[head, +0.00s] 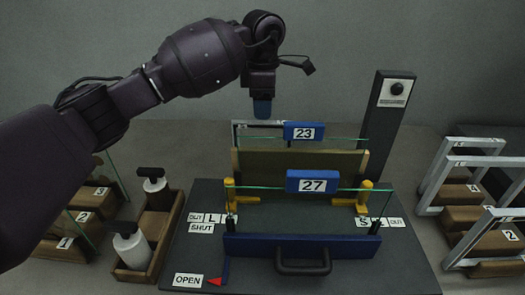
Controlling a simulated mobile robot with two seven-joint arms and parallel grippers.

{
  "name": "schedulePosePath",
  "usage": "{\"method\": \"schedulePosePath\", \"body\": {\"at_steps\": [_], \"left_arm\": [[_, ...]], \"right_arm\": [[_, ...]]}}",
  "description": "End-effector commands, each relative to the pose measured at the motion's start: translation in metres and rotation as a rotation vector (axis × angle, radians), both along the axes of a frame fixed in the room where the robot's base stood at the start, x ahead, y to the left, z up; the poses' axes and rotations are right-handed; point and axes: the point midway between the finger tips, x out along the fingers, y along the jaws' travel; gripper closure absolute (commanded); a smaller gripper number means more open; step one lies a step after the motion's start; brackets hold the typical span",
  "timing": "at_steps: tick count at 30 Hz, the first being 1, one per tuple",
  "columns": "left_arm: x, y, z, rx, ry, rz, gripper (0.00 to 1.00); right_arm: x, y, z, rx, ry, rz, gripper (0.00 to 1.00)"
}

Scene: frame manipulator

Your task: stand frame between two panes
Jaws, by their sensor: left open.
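Two glass panes with green edges stand upright on a dark fixture (200,262). The nearer pane carries a blue tag marked 27 (313,181), and the farther one a blue tag marked 23 (304,131). A light grey frame (245,125) stands upright at the far pane, partly hidden by the 23 tag; I cannot tell its exact depth against that pane. My left gripper (262,108) points down just above the frame's top bar, open; I see no gap to the bar clearly. My right gripper is not in view.
A tan board (300,163) stands between the panes. Yellow posts (230,193) flank the near pane. A blue bar with a black handle (303,262) is in front. Grey frames stand in wooden racks (465,215) at right; glass panes and bottles (132,247) are at left. A dark post (385,125) rises behind.

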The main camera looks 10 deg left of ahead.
Motion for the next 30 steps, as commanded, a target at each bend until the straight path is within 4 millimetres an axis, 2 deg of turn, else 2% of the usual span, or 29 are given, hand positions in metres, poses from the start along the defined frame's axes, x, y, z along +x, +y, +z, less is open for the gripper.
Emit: {"method": "schedulePosePath", "body": {"at_steps": [1,6,14,23,24,30], "left_arm": [[-0.001,0.000,-0.011,-0.001,0.006,-0.001,0.53],[-0.001,0.001,-0.032,-0.001,0.005,0.000,0.53],[-0.001,0.001,-0.034,0.000,0.000,0.000,0.53],[-0.001,0.001,-0.034,0.000,0.001,0.000,0.98],[-0.001,0.001,-0.034,0.000,0.001,0.000,1.00],[-0.001,0.001,-0.034,0.000,0.001,0.000,1.00]], "right_arm": [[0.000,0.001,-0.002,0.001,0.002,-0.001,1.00],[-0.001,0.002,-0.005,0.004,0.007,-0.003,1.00],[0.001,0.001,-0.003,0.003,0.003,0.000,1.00],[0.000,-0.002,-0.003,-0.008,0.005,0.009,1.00],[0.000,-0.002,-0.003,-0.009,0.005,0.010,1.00],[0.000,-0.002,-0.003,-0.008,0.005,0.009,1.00]]}}
